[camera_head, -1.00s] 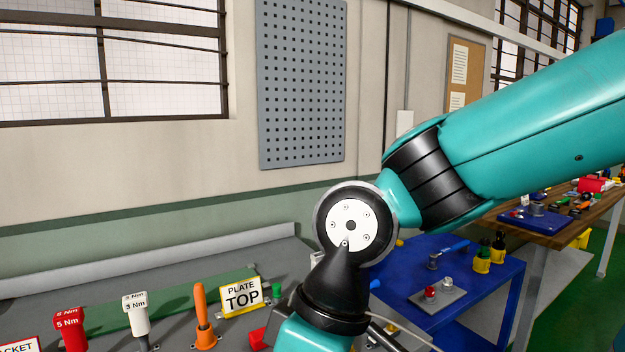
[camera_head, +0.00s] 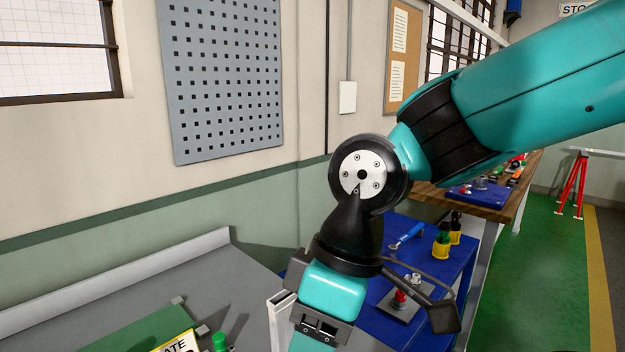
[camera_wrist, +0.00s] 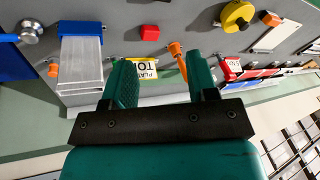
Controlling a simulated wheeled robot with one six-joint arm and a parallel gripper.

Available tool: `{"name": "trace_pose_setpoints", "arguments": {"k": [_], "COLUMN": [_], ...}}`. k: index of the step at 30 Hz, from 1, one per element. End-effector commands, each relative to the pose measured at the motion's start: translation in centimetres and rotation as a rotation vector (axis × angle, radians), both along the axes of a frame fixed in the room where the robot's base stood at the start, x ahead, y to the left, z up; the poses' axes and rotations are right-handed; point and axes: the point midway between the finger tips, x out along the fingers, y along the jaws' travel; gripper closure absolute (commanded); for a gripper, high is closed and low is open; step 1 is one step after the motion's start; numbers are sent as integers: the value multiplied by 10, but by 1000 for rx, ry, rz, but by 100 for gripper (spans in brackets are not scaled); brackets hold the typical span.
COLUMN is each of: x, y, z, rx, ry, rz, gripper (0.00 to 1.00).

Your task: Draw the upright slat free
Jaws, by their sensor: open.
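My gripper (camera_wrist: 160,64) shows in the wrist view with its two teal fingers apart and nothing between them. It is over the grey bench, beyond which the bench items show upside down. A pale slat-like panel (camera_wrist: 82,65) with a blue top end lies to the left of the fingers. I cannot tell which of these, if either, is the upright slat. In the head view my arm hangs at the middle and the fingers are not clearly seen.
A yellow plate sign (camera_wrist: 149,62), a red block (camera_wrist: 142,30) and an orange-handled tool (camera_wrist: 178,58) are close around the fingers. A yellow disc (camera_wrist: 237,16) is at upper right. A blue table (camera_head: 447,262) stands right of the bench (camera_head: 225,290); green floor (camera_head: 550,270) is open beyond.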

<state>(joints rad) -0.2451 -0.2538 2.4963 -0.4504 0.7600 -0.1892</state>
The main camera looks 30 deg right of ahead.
Motion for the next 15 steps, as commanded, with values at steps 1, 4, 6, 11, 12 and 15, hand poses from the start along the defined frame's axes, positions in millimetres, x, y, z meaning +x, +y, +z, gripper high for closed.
{"name": "trace_pose_setpoints", "arguments": {"k": [1,4,6,11,12,15], "x": [16,53,79,130,139,157], "y": [-3,-13,-21,-43,-47,-56], "z": [19,43,57,80,83,88], "rx": [-19,-67,-100,-152,-159,-171], "ry": [-24,-87,-125,-180,-187,-200], "rz": [74,288,453,791,860,991], "gripper": [47,47,47,47,47,47]}}
